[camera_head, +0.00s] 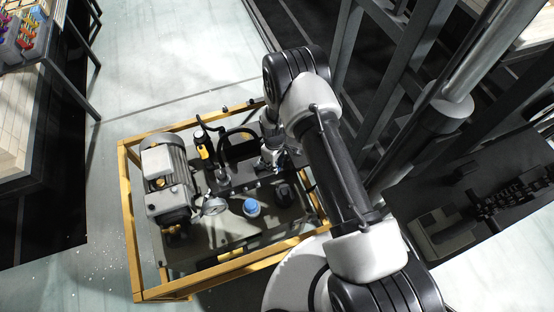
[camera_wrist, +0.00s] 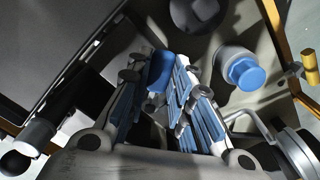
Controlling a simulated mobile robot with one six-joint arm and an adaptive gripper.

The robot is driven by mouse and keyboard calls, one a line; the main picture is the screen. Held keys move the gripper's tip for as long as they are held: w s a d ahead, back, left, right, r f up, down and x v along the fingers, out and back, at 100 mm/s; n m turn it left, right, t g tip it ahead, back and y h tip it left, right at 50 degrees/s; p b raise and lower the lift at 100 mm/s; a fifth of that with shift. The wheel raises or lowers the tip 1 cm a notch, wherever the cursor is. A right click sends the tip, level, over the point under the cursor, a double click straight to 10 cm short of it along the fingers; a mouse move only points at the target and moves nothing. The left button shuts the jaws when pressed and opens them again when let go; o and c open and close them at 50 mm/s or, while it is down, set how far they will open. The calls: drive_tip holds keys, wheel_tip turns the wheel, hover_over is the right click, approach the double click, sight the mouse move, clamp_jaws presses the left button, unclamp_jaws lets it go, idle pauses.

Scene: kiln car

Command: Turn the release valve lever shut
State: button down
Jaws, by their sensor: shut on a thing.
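The release valve lever appears to be the blue piece (camera_wrist: 160,68) at the fingertips in the wrist view. My gripper (camera_wrist: 157,88) has its blue-padded fingers closed in on it from both sides. The fingers hide most of the lever and the valve body, so I cannot tell the lever's angle. In the head view my gripper (camera_head: 270,157) reaches down to the valve block of the hydraulic unit, and my wrist covers the lever there.
A yellow frame (camera_head: 131,228) surrounds the unit. Inside are a grey motor (camera_head: 165,165), a round gauge (camera_head: 214,206) and a blue cap (camera_head: 251,207), also in the wrist view (camera_wrist: 245,73). A black cap (camera_head: 284,194) stands close by. Open floor lies beyond the frame.

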drive_tip(key=shift+s+a+m+b, duration=0.2)
drive_tip(key=shift+s+a+m, duration=0.25)
drive_tip(key=shift+m, duration=0.7)
drive_tip(key=shift+s+a+m+b, duration=0.25)
drive_tip(key=shift+a+m, duration=0.25)
drive_tip(key=shift+m, duration=0.7)
drive_tip(key=shift+s+a+m+b, duration=0.15)
drive_tip(key=shift+s+a+m, duration=0.35)
drive_tip(key=shift+m, duration=0.65)
drive_tip(key=c, duration=1.4)
unclamp_jaws()
drive_tip(key=shift+a, duration=0.1)
drive_tip(key=shift+c, duration=0.2)
drive_tip(key=shift+w, duration=0.1)
wheel_tip(320, 180, up, 12)
